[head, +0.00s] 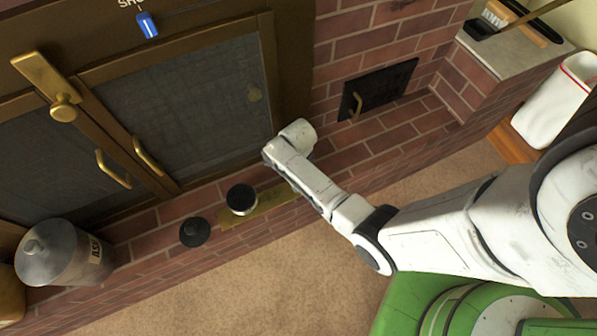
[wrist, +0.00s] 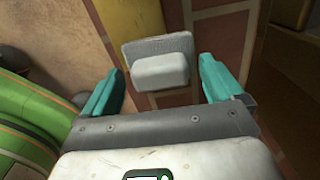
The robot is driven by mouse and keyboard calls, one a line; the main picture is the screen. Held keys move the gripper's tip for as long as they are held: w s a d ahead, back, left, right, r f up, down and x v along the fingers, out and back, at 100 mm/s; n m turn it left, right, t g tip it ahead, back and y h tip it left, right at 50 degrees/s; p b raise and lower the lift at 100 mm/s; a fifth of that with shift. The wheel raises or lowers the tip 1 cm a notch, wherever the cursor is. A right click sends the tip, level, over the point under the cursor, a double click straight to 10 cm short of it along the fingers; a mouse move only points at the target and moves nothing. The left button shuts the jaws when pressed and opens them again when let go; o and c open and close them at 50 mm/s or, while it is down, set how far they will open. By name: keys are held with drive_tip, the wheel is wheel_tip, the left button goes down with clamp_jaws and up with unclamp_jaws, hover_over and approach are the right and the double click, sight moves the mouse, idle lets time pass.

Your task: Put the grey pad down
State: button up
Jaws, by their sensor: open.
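The grey pad (wrist: 158,50) shows in the wrist view as a dark grey slab with a paler grey block on its near side. It appears to rest on the brick ledge. My gripper (wrist: 161,76) is open, with one teal finger on each side of the pad and visible gaps between them. In the head view I cannot make out the pad or the fingers; my white arm reaches down over the ledge and hides that spot.
A brass strip (head: 262,207) lies on the brick ledge (head: 172,209). A dark round jar (head: 242,198) and a black round object (head: 195,232) stand nearby. A metal ash bin (head: 62,252) is at left. Brass-framed doors (head: 190,105) stand behind. Carpet (head: 240,285) in front is clear.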

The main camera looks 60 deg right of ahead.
drive_tip(key=shift+f, duration=0.1)
drive_tip(key=shift+f+b, duration=0.15)
drive_tip(key=shift+b, duration=0.25)
drive_tip(key=r+p, duration=0.1)
drive_tip(key=r, duration=0.2)
drive_tip(key=r+p, duration=0.1)
drive_tip(key=r, duration=0.2)
drive_tip(key=r+p, duration=0.2)
drive_tip(key=r, duration=0.2)
drive_tip(key=shift+w+a+r, duration=0.1)
drive_tip(key=shift+a, duration=0.25)
drive_tip(key=s+a+r+n, duration=0.5)
drive_tip(key=s+r+n, duration=0.1)
drive_tip(key=n, duration=0.6)
drive_tip(key=s+a+r+n+t, duration=0.1)
drive_tip(key=s+a+r+n, duration=0.4)
drive_tip(key=n, duration=0.8)
drive_tip(key=shift+s+a+r, duration=0.3)
drive_tip(key=shift+s+r, duration=0.55)
drive_tip(key=shift+s, duration=0.65)
